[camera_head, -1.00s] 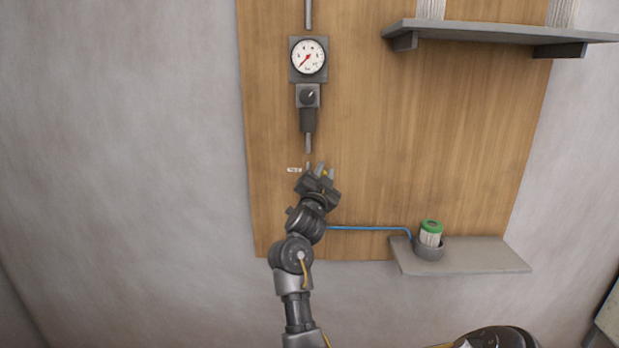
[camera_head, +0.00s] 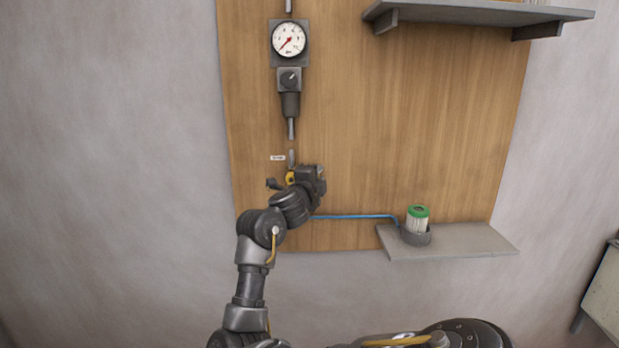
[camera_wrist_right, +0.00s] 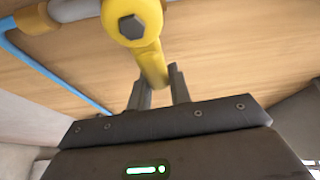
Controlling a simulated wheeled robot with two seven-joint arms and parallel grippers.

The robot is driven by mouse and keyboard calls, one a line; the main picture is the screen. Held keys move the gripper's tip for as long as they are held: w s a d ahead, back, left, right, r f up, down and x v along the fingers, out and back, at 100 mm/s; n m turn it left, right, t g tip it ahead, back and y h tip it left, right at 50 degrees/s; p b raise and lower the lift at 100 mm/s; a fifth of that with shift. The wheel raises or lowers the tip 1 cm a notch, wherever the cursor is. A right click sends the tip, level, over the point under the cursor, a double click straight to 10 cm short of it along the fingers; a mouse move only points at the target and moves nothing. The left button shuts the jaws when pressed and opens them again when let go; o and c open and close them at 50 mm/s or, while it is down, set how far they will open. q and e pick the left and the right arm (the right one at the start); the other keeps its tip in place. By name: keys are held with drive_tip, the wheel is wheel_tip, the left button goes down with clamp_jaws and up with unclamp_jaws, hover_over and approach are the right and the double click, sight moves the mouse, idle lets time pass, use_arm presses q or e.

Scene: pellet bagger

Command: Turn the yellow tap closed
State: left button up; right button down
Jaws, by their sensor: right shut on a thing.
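The yellow tap (camera_head: 290,178) is on the pipe below the regulator on the wooden panel, partly hidden by my right gripper in the head view. In the right wrist view, its yellow body (camera_wrist_right: 133,20) has a dark hex bolt at its centre, and its lever (camera_wrist_right: 152,68) reaches down between my fingers. My right gripper (camera_head: 318,172) is at the right side of the tap in the head view. Its two fingers (camera_wrist_right: 160,88) are shut on the lever end. My left gripper is not in view.
A gauge (camera_head: 289,39) and a regulator with a dark knob (camera_head: 289,79) are above the tap. A blue hose (camera_head: 355,217) runs right to a cup holding a green-topped filter (camera_head: 417,220) on a low shelf (camera_head: 450,246). Another shelf (camera_head: 470,14) is higher up.

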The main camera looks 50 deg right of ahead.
drive_tip(key=shift+w+f+m, duration=0.1)
drive_tip(key=shift+f+m, duration=0.25)
drive_tip(key=shift+m, duration=0.15)
drive_tip(key=c, duration=1.3)
unclamp_jaws()
drive_tip(key=shift+w+a+b, duration=0.1)
drive_tip(key=shift+b, duration=0.2)
drive_tip(key=shift+s+a, duration=0.15)
drive_tip(key=shift+s, duration=0.05)
drive_tip(key=shift+b+v, duration=1.05)
drive_tip(key=shift+v, duration=4.15)
drive_tip(key=shift+w+r, duration=0.1)
drive_tip(key=shift+r, duration=0.1)
